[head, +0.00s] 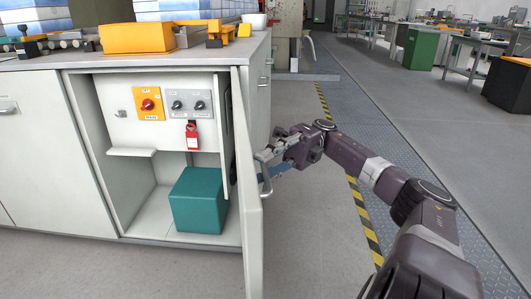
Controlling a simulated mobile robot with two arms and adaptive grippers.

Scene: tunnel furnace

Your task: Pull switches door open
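The switches door (249,185) is a tall white cabinet door, standing wide open and swung out toward me, seen nearly edge-on. My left gripper is not in view.
The floor to the right is clear, with a yellow-black stripe (364,215). A green cabinet (421,48) stands farther back.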

